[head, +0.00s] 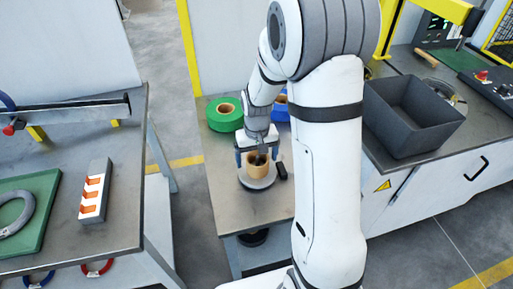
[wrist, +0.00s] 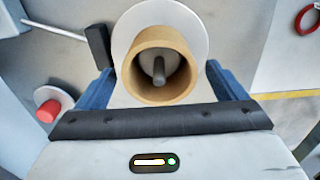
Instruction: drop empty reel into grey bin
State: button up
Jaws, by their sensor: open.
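The empty reel is a bare tan cardboard core (head: 258,168) on a spindle above a round pale disc (head: 257,180) on the middle bench. In the wrist view the core (wrist: 157,90) shows end-on, with the grey spindle tip inside it. My gripper (head: 257,158) is over the core, with one blue finger on each side of it. In the wrist view my gripper (wrist: 160,88) is open, with gaps between the fingers and the core. The grey bin (head: 412,115) is an open dark box on the right bench. Its visible inside looks empty.
A green roll (head: 225,114) and a partly hidden blue roll (head: 281,107) lie behind my gripper. A small black block (head: 281,172) stands right of the disc. The left bench holds a grey block with orange slots (head: 95,191).

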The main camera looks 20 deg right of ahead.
jog(key=shift+f, duration=1.1)
jog(key=c, duration=1.2)
jog(key=shift+o, duration=0.2)
notch_tip(320, 180, up, 10)
jog(key=p, duration=0.6)
jog(key=shift+f+p, duration=0.2)
jog(key=shift+p, duration=0.1)
dwell(0.3)
